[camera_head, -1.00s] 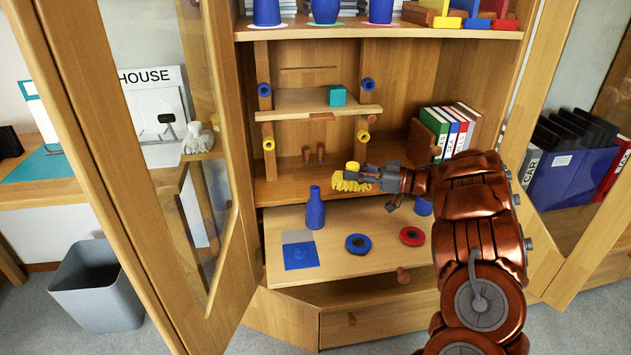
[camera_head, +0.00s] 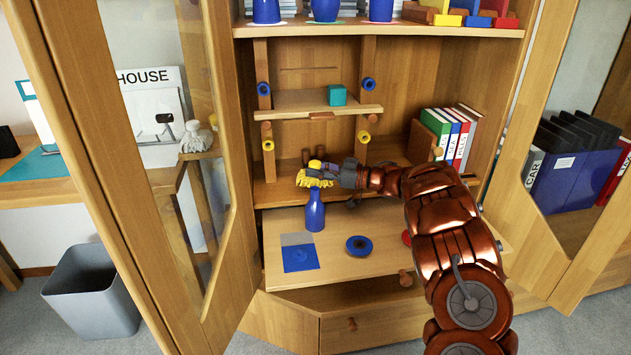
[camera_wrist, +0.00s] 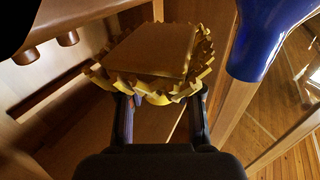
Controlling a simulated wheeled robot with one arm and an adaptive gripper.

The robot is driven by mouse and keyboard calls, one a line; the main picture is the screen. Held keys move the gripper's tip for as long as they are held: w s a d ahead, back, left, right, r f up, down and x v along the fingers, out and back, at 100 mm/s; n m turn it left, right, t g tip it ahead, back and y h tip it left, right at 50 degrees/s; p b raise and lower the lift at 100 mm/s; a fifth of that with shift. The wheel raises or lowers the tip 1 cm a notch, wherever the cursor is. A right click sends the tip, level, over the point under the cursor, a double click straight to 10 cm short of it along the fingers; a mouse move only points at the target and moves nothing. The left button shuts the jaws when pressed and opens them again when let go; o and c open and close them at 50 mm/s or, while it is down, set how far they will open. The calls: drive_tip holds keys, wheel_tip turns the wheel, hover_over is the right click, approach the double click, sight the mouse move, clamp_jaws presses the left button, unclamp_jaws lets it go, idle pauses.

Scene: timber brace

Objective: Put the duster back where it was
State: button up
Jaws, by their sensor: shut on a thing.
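The yellow fringed duster (camera_head: 305,180) is in my gripper (camera_head: 338,174), above the pull-out shelf (camera_head: 385,266) and in front of the cabinet's middle shelf. In the wrist view the duster (camera_wrist: 150,55) sits between and beyond the two fingers of my gripper (camera_wrist: 160,103), with its fringe around a flat brown face. A blue bottle (camera_head: 315,214) stands upright on the pull-out shelf, just below the duster in the head view. The bottle (camera_wrist: 262,45) also shows close by on the right of the wrist view. I cannot tell whether they touch.
A grey and blue square (camera_head: 299,258) and a blue ring (camera_head: 359,245) lie on the pull-out shelf; my arm partly hides a red ring (camera_head: 406,238). Books (camera_head: 452,135) stand at right. A small shelf holds a teal cube (camera_head: 337,95). A grey fringed thing (camera_head: 196,137) is behind the open left door.

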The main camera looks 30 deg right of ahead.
sight(316, 180)
wheel_tip(316, 180, down, 3)
drive_tip(key=shift+f+b, duration=0.1)
drive_tip(key=shift+b, duration=0.35)
drive_tip(key=shift+w+a, duration=0.1)
drive_tip(key=shift+w, duration=0.05)
drive_tip(key=shift+f, duration=0.15)
drive_tip(key=o, duration=1)
drive_tip(key=shift+f, duration=0.1)
drive_tip(key=shift+s+d+r, duration=0.2)
drive_tip(key=shift+d, duration=0.05)
drive_tip(key=v, duration=0.2)
drive_tip(key=p+v, duration=0.1)
drive_tip(key=v, duration=0.4)
drive_tip(key=shift+s+a+f+p, duration=0.1)
drive_tip(key=shift+s+f+p, duration=0.2)
drive_tip(key=shift+p, duration=0.1)
